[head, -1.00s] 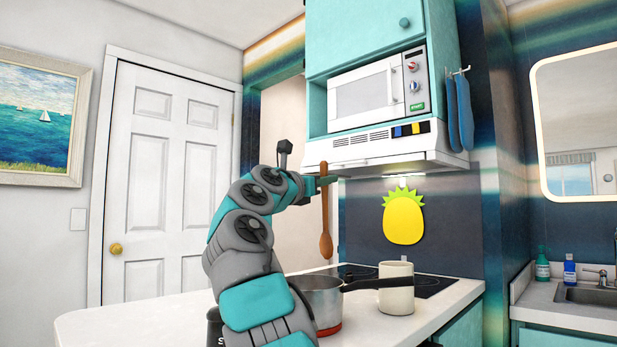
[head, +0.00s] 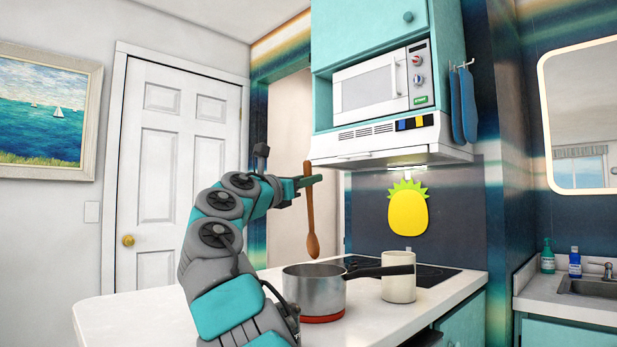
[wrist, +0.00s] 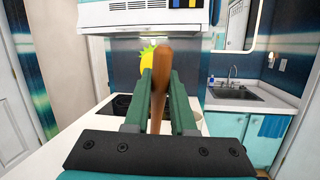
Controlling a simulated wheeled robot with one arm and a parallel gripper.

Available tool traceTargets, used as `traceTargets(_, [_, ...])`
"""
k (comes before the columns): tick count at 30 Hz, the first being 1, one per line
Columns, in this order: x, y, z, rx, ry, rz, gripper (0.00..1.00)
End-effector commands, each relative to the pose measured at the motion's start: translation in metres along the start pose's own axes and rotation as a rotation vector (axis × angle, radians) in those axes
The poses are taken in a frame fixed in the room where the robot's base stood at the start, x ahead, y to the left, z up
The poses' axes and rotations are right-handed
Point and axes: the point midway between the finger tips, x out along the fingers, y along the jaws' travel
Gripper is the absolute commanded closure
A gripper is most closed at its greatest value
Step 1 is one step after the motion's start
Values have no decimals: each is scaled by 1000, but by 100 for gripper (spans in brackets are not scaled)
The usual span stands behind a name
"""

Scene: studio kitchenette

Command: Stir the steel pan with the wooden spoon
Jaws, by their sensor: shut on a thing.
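The wooden spoon (head: 311,215) hangs almost upright from my gripper (head: 308,182), bowl end down. In the head view its bowl is above the steel pan, apart from it. My gripper is shut on the upper handle; in the wrist view the spoon handle (wrist: 158,85) stands between the green fingers (wrist: 160,92). The steel pan (head: 314,291) stands on the white counter on a red base, with its dark handle pointing right, in front of the white mug. The inside of the pan is mostly hidden.
The white mug (head: 398,285) stands right of the pan, behind its handle. A dark cooktop (head: 430,276) lies behind them. The range hood (head: 385,140) overhangs the back. The counter (head: 130,318) is clear at the left.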

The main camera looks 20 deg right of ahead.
Motion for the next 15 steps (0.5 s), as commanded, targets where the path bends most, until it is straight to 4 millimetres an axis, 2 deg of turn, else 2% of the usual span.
traceTargets(6, [-13,-4,-13,1,-2,2,100])
traceTargets(15, [-12,-5,-32,-3,1,-2,100])
